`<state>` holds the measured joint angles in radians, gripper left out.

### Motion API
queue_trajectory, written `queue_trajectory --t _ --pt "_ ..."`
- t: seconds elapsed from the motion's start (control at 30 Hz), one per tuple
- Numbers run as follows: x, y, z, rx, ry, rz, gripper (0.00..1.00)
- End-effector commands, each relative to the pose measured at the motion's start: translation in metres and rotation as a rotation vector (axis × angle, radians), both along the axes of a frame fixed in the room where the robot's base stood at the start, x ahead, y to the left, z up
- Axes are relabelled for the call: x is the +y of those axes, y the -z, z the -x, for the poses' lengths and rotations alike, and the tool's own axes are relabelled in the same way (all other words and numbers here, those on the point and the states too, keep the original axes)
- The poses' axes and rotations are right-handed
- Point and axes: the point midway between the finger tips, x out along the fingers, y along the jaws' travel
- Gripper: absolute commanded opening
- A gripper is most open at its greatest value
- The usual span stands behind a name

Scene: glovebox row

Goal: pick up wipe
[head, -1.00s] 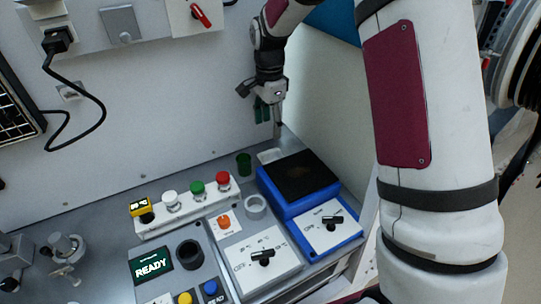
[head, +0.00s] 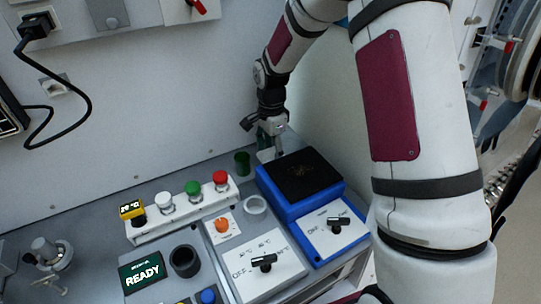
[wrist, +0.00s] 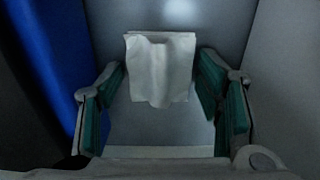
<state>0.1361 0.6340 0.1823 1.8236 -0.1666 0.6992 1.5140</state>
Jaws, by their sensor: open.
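The wipe is a white, folded, soft-looking square (wrist: 160,70) lying on the grey surface in the wrist view. It sits between and slightly beyond my fingertips. My gripper (wrist: 162,92) is open, with a green-padded finger on each side of the wipe, and no contact with it shows. In the head view my gripper (head: 272,140) points down at the back corner, behind the blue hotplate. A pale patch of the wipe (head: 266,155) shows there beside the fingers; the rest is hidden.
The blue hotplate (head: 328,205) with a dark top stands close to my gripper, and its blue side (wrist: 50,60) fills the left of the wrist view. A green cup (head: 242,162) and a white ring (head: 255,205) stand nearby. A pale wall is close on the right.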

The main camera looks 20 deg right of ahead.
Motion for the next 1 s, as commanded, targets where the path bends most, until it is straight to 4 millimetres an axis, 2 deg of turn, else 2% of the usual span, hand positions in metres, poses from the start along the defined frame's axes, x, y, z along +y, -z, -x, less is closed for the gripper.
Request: queue_trajectory --t 0.13,0.23,0.67,0.77,1.0 --pt "0.0 -0.001 0.0 -0.001 0.0 0.0 0.6" --pt "0.0 -0.001 0.0 -0.001 0.0 0.0 0.37" --pt "0.0 -0.006 0.0 -0.002 0.0 0.001 0.34" --pt "0.0 -0.02 0.0 -0.003 -0.001 0.001 0.34" --pt "0.0 -0.067 0.001 -0.005 -0.001 0.001 0.34"
